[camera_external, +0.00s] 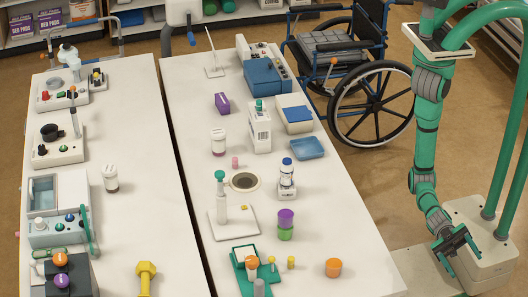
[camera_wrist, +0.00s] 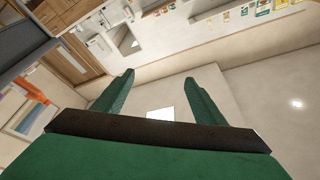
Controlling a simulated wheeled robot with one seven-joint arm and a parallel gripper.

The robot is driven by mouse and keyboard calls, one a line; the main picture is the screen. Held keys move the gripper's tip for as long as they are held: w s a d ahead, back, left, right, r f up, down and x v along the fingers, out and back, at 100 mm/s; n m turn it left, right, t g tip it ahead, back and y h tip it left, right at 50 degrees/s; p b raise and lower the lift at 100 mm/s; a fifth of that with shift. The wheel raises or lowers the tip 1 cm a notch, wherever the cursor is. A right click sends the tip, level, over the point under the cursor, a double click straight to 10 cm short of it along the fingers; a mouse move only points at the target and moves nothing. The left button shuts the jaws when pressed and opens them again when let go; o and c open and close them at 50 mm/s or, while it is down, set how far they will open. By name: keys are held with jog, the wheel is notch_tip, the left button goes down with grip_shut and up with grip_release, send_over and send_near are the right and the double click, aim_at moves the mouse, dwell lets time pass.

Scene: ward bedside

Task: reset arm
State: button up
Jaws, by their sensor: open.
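My green arm hangs down at the right of the external view, beside the right table and clear of it. My gripper (camera_external: 458,243) is at its lower end, above the pale base. In the wrist view my gripper (camera_wrist: 160,100) shows two green fingers spread apart with nothing between them. The wrist view looks across the room toward walls and cabinets, and no table object is near the fingers.
A wheelchair (camera_external: 355,85) stands behind my arm. Floor shows between the right table and wheelchair.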

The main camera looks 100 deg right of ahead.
jog(key=w+d+r+m+t+h, duration=0.25)
jog(key=d+m+t, duration=0.25)
jog(key=d+t, duration=0.3)
jog(key=w+d+r+m+t+h, duration=0.2)
jog(key=w+d+m+t+h, duration=0.25)
jog(key=d, duration=0.55)
jog(key=w+d+f+h, duration=0.1)
jog(key=d+f+h, duration=0.2)
jog(key=d, duration=0.5)
jog(key=w+d+f+m+t+h, duration=0.1)
jog(key=d+f+h, duration=0.2)
jog(key=d+f, duration=0.3)
jog(key=w+d+f+m+h, duration=0.1)
jog(key=d+f, duration=0.4)
jog(key=d, duration=0.6)
jog(key=shift+w+d+f+t+h, duration=0.1)
jog(key=shift+w+d+t+h, duration=0.15)
jog(key=shift+h, duration=0.45)
jog(key=shift+w+d+f+h, duration=0.1)
jog(key=shift+w+h, duration=0.25)
jog(key=shift+h, duration=0.35)
jog(key=s+d+f+n+g+h, duration=0.1)
jog(key=s+d+f+h, duration=0.1)
jog(key=d, duration=0.5)
jog(key=s+d+f+n+g+h, duration=0.1)
jog(key=s+d+f+h, duration=0.1)
jog(key=s+d, duration=0.3)
jog(key=d, duration=0.3)
jog(key=shift+d, duration=0.25)
